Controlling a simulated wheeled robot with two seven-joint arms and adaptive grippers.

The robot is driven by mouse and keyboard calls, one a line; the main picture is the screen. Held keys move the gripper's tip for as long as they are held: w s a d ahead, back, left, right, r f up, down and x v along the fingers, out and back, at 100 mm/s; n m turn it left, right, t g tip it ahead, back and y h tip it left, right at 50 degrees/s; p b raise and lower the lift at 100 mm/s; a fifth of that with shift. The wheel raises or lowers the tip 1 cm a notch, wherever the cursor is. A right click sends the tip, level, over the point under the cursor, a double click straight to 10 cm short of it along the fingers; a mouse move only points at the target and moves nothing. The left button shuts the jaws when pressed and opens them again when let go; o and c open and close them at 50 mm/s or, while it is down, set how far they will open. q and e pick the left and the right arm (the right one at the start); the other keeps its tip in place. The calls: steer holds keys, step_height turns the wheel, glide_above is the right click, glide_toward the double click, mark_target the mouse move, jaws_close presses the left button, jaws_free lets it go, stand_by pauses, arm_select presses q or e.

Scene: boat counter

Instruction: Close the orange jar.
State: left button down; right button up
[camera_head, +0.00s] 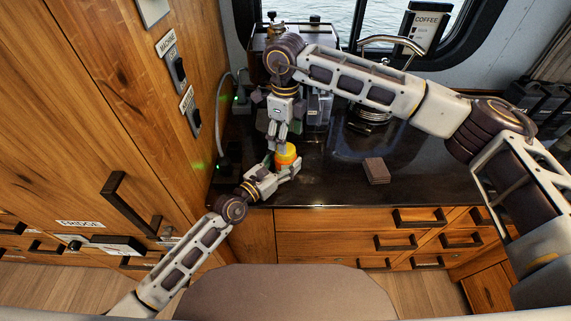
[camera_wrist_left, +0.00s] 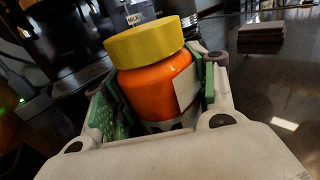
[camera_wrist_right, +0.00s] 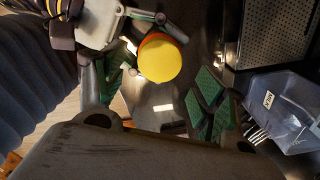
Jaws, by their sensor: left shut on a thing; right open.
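The orange jar (camera_wrist_left: 155,88) has a yellow lid (camera_wrist_left: 145,42) on its top; I cannot tell how tightly it sits. My left gripper (camera_head: 284,171) is shut around the body of the jar, with green pads on both sides in the left wrist view (camera_wrist_left: 160,95). My right gripper (camera_head: 278,135) is open, pointing down just above and beside the jar. In the right wrist view the yellow lid (camera_wrist_right: 160,59) shows beyond the gap between its green-padded fingers, apparently untouched by them.
The dark counter (camera_head: 335,185) is clear right of the jar, except for a brown stack of squares (camera_head: 376,170). A clear container labelled milk (camera_wrist_right: 287,110) stands close to my right gripper. A tap (camera_head: 392,45) is behind. Wooden cabinets (camera_head: 110,100) bound the left side.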

mark_target(285, 161)
steer(key=shift+r+n, duration=0.85)
steer(key=shift+n, duration=0.55)
steer(key=shift+r+n, duration=0.8)
steer(key=shift+n, duration=0.6)
steer(key=shift+f, duration=0.1)
steer(key=shift+f, duration=3.85)
steer(key=shift+c, duration=0.3)
steer(key=c, duration=1)
